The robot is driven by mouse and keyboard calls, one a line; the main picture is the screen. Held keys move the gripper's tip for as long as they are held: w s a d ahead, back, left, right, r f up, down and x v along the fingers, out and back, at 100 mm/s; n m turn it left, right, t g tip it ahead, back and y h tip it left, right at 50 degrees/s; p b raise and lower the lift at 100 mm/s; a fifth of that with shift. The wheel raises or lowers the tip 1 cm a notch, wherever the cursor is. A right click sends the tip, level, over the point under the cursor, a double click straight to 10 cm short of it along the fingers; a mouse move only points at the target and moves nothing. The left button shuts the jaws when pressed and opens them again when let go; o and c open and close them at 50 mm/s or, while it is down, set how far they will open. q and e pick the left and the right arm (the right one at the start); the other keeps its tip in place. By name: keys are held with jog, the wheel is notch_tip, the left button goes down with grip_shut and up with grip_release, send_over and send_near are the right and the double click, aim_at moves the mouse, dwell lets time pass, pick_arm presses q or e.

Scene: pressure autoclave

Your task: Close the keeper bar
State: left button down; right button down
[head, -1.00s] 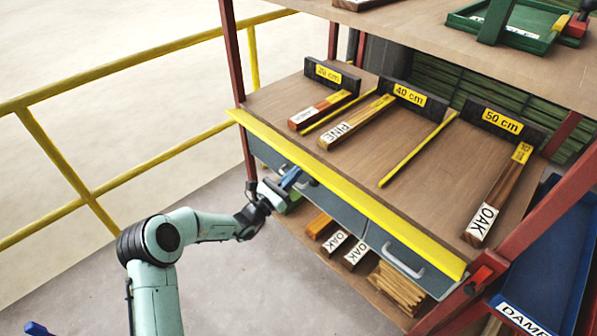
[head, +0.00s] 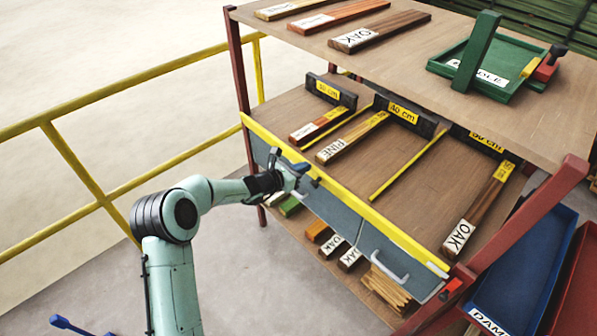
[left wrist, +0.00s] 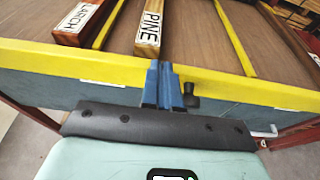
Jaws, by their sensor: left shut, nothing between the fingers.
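The keeper bar appears to be the long yellow bar (head: 345,195) along the front edge of the middle shelf; it also spans the left wrist view (left wrist: 60,57). Its right end lies by the red-and-black fitting (head: 452,288) on the right front post; I cannot tell whether it is latched. My left gripper (head: 308,177) is at the front of the bar, toward its left half. In the left wrist view its blue fingers (left wrist: 163,82) are shut and empty, overlapping the bar; contact is unclear. A small black knob (left wrist: 191,96) shows beside them. My right gripper is not in view.
Labelled wood strips, such as the pine one (head: 350,138), lie on the middle shelf (head: 390,160). Below the bar is a grey front with a handle (head: 388,268). A green tray (head: 440,68) stands on the top shelf.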

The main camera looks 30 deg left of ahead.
pick_arm(q)
jog(key=shift+w+d+r, duration=0.2)
jog(key=shift+w+r, duration=0.1)
jog(key=shift+w, duration=0.15)
jog(key=shift+w+d+r, duration=0.2)
jog(key=shift+w+r, duration=0.05)
jog(key=shift+w, duration=0.15)
